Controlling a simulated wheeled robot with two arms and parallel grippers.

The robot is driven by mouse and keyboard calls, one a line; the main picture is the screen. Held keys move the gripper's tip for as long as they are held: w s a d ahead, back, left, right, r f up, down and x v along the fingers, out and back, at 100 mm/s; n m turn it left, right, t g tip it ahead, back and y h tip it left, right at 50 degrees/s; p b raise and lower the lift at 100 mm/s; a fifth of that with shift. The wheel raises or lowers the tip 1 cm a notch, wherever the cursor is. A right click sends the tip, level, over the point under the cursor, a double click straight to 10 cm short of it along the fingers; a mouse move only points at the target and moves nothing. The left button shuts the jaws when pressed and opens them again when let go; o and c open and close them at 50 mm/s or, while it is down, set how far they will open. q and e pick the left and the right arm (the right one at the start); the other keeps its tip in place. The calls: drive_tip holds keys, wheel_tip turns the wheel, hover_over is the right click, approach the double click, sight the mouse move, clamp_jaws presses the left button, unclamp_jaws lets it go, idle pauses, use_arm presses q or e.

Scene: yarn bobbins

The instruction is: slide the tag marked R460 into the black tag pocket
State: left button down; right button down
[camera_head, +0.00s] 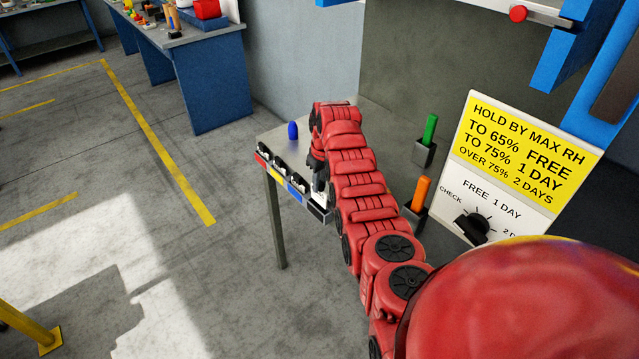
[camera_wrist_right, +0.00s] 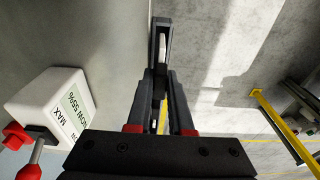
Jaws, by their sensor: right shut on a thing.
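My right gripper (camera_head: 318,190) is at the near right corner of the grey table, pointing down. It is shut on a white tag (camera_head: 320,199), whose marking I cannot read. The black tag pocket (camera_head: 319,213) is on the table's front edge, right below the tag. In the right wrist view my right gripper (camera_wrist_right: 160,90) has its fingers close together, with the pocket (camera_wrist_right: 168,24) just beyond the tips. A pale strip of the tag (camera_wrist_right: 162,52) shows within the pocket's dark outline; how deep it sits I cannot tell. My left gripper is not in view.
Red (camera_head: 261,159), yellow (camera_head: 275,174) and blue (camera_head: 294,193) pockets line the table edge, with black clip-like things above. A blue bobbin-like piece (camera_head: 293,130) stands behind. A white humidity meter (camera_wrist_right: 50,100) and a yellow sign (camera_head: 530,135) are nearby. Open floor lies left.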

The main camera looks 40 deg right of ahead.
sight(320, 204)
drive_tip(key=shift+f+b, duration=1.3)
drive_tip(key=shift+f, duration=0.75)
drive_tip(key=shift+r, duration=0.2)
drive_tip(key=shift+r, duration=1.5)
drive_tip(key=shift+b, duration=0.95)
idle(1.0)
drive_tip(key=shift+f+b, duration=0.75)
drive_tip(key=shift+f, duration=0.9)
drive_tip(key=c, duration=0.7)
unclamp_jaws()
drive_tip(key=shift+c, duration=0.2)
